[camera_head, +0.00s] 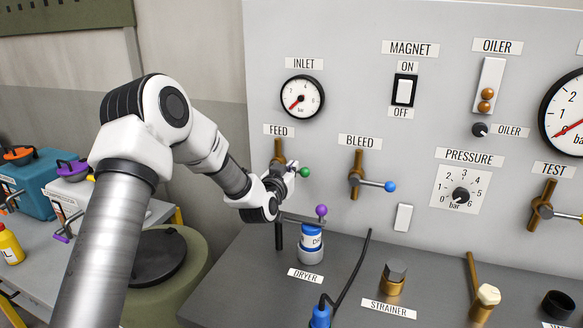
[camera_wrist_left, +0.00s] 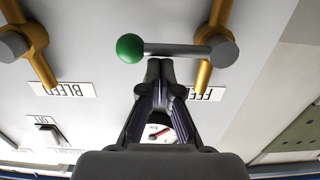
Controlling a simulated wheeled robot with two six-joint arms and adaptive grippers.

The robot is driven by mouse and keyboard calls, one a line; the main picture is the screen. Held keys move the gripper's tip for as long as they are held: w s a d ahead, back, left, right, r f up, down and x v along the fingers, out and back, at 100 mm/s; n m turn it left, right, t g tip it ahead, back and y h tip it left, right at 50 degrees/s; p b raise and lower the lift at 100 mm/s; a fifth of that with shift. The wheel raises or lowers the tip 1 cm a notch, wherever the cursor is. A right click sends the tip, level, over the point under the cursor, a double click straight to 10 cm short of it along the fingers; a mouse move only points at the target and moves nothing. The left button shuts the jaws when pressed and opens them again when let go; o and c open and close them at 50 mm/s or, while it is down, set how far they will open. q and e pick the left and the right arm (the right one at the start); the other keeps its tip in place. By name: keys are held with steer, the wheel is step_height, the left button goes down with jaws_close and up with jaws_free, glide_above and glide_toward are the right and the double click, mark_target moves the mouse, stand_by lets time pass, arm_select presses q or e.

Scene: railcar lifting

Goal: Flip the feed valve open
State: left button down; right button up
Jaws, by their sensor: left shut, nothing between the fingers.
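The feed valve has a brass body on a brass pipe (camera_head: 278,148) under the FEED label (camera_head: 279,130). Its lever lies roughly level and ends in a green ball (camera_head: 305,172). In the left wrist view, which is upside down, the grey lever (camera_wrist_left: 180,49) runs from its hub to the green ball (camera_wrist_left: 130,48). My left gripper (camera_head: 289,169) is at the feed valve and covers part of it in the head view. In the wrist view its fingertips (camera_wrist_left: 160,66) are together, empty, close to the middle of the lever. I cannot tell whether they touch it. My right gripper is not in view.
The bleed valve (camera_head: 356,180) with a blue-ended lever is to the right. The inlet gauge (camera_head: 302,97) is above. Below stand the dryer (camera_head: 312,243), with a purple ball above it, and the strainer (camera_head: 394,277) on the grey ledge. A black cable rises nearby.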

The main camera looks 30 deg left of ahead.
arm_select(q)
steer(key=shift+d+f+m, duration=0.1)
steer(key=shift+f+m, duration=0.25)
steer(key=shift+m, duration=0.15)
step_height(320, 180, down, 7)
steer(key=a+m+y+b, duration=0.1)
steer(key=a+m, duration=0.1)
steer(key=m, duration=0.8)
steer(key=shift+s+a+m, duration=0.35)
steer(key=shift+m, duration=0.05)
steer(key=shift+a, duration=0.1)
stand_by(0.6)
